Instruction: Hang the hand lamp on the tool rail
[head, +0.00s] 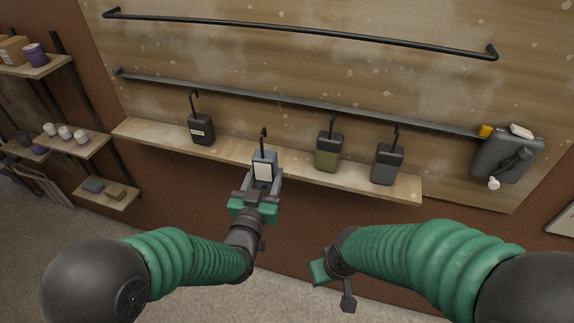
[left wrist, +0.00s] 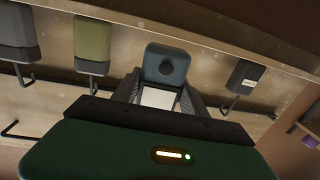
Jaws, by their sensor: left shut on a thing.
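The hand lamp (head: 264,158) is a blue-grey block with a white panel and a black hook pointing up. My left gripper (head: 264,178) is shut on its sides. In the left wrist view the lamp (left wrist: 166,62) sits between the fingers, with a dark round knob on its end. I cannot tell whether it touches the shelf. Two rails run along the wall: a thin upper black bar (head: 300,33) and a lower flat grey rail (head: 270,98). The lamp's hook is below the lower rail in the picture, apart from it. My right gripper (head: 335,283) is low, partly hidden, jaws unclear.
A dark grey case (head: 493,150) is on the wall at right. Small shelves with cups (head: 66,133) stand at left. The wall between the rails is clear.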

